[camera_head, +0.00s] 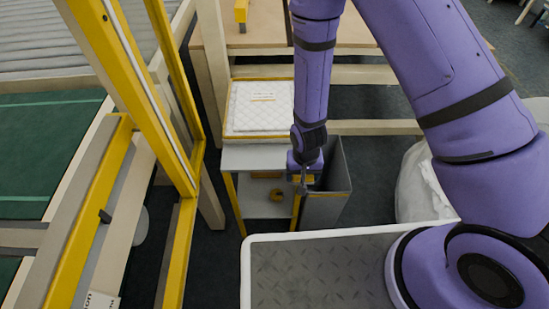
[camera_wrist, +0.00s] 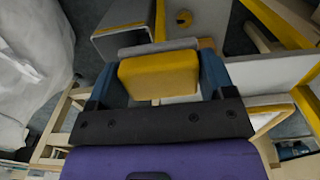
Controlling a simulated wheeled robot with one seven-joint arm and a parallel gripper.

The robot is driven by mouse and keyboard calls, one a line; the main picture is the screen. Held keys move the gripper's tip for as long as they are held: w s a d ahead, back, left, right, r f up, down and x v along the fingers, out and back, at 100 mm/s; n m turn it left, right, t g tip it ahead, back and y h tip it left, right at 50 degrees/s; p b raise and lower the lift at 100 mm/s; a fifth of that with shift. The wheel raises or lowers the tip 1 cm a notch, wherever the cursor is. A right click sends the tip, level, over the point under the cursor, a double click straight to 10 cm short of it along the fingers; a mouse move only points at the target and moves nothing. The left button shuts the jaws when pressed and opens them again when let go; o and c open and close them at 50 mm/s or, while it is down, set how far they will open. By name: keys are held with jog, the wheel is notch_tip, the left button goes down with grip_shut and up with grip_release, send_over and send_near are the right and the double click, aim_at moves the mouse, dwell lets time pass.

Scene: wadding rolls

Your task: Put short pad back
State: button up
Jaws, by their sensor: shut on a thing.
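My gripper (camera_head: 304,176) hangs at the end of the purple arm, over the front right of a small grey stand and beside an open grey bin. In the wrist view my gripper (camera_wrist: 160,76) has its two dark blue fingers shut on a yellow block-like pad (camera_wrist: 158,82) with a grey far side. I take this to be the short pad. The head view mostly hides it behind the wrist. The grey bin (camera_head: 336,190) also shows just beyond the pad in the wrist view (camera_wrist: 118,42). I cannot tell whether pad and bin touch.
The grey stand (camera_head: 250,158) has yellow edges and a lower shelf with a small yellow roll (camera_head: 277,196). White quilted wadding (camera_head: 262,103) lies behind it. A yellow frame (camera_head: 184,150) rises at left. A white bag (camera_head: 414,185) stands at right.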

jog(key=shift+s+a+f, duration=0.2)
jog(key=shift+s+a, duration=0.1)
jog(key=shift+s, duration=0.2)
jog(key=shift+s+a+f, duration=0.15)
jog(key=shift+s+a, duration=0.15)
jog(key=shift+s, duration=0.15)
send_over(275, 159)
jog(key=shift+w+a+f, duration=0.1)
jog(key=shift+w+f, duration=0.1)
jog(key=shift+f, duration=0.55)
jog(key=shift+s+f, duration=0.1)
jog(key=shift+f, duration=1.65)
jog(key=o, duration=1)
jog(key=shift+f, duration=0.1)
